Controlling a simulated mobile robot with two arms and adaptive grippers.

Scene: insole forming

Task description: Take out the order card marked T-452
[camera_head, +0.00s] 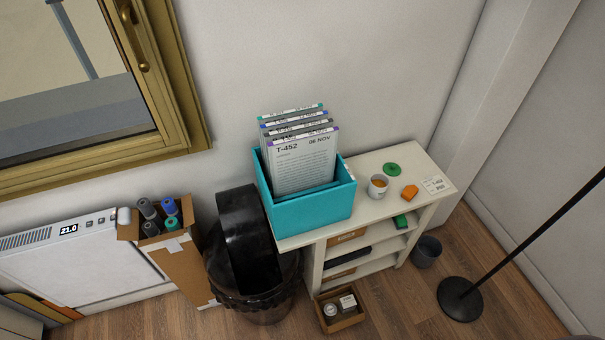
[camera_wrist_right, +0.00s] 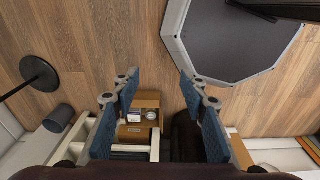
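The order card marked T-452 (camera_head: 304,166) stands upright at the front of a teal box (camera_head: 312,208), with a purple strip along its top edge. Several other cards (camera_head: 291,112) stand close behind it, mostly hidden, with coloured top strips. The box sits at the left end of a white shelf unit. My right gripper (camera_wrist_right: 157,84) shows in the right wrist view, its two fingers wide apart with nothing between them, above the floor side of the shelf. It does not show in the head view. My left gripper is not in view.
A black bin (camera_head: 262,285) stands left of the shelf, and a black lamp stand (camera_head: 461,298) to the right.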

